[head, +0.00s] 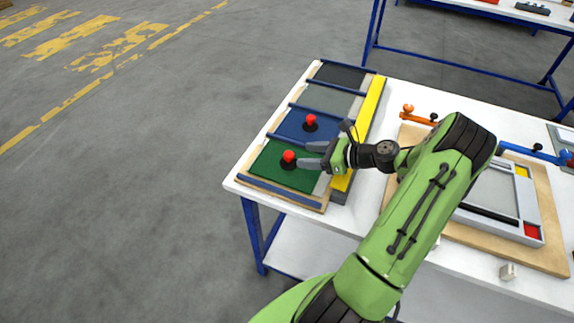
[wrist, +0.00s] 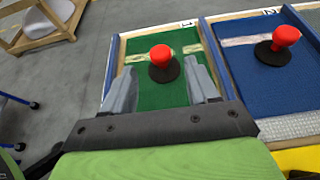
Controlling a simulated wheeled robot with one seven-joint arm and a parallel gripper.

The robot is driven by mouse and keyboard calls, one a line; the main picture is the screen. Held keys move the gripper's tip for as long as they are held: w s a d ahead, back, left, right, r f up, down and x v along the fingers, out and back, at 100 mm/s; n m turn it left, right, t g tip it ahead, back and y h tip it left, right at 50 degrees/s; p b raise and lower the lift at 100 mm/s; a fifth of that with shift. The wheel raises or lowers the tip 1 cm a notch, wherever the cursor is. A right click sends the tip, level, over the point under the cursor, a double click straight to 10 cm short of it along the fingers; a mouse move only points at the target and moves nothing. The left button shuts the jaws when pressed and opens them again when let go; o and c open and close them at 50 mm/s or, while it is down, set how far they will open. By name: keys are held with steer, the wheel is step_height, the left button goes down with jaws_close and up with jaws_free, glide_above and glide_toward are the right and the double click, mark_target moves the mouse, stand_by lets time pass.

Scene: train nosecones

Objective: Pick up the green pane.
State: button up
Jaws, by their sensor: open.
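The green pane (head: 274,171) lies in the nearest slot of a wooden rack at the left end of the white table. A red knob (head: 289,156) on a black round base stands on it. In the wrist view the green pane (wrist: 151,96) has a pale stripe across it, and its red knob (wrist: 161,55) shows between my fingers. My gripper (head: 312,155) is open, with one finger on each side of the knob in the wrist view. I cannot tell whether the fingers touch the knob or its base.
A blue pane (head: 300,127) with its own red knob (head: 310,120) lies in the neighbouring slot. Grey panes (head: 328,98) lie beyond it. A yellow bar (head: 370,105) runs along the rack's right side. A wooden board with a grey frame (head: 528,208) lies to the right.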

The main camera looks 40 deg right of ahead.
mark_target(289, 154)
steer(key=b+x, duration=0.1)
steer(key=x, duration=0.6)
steer(key=shift+w+f, duration=0.15)
steer(key=shift+w, duration=0.1)
steer(key=shift+s, duration=0.1)
jaws_close()
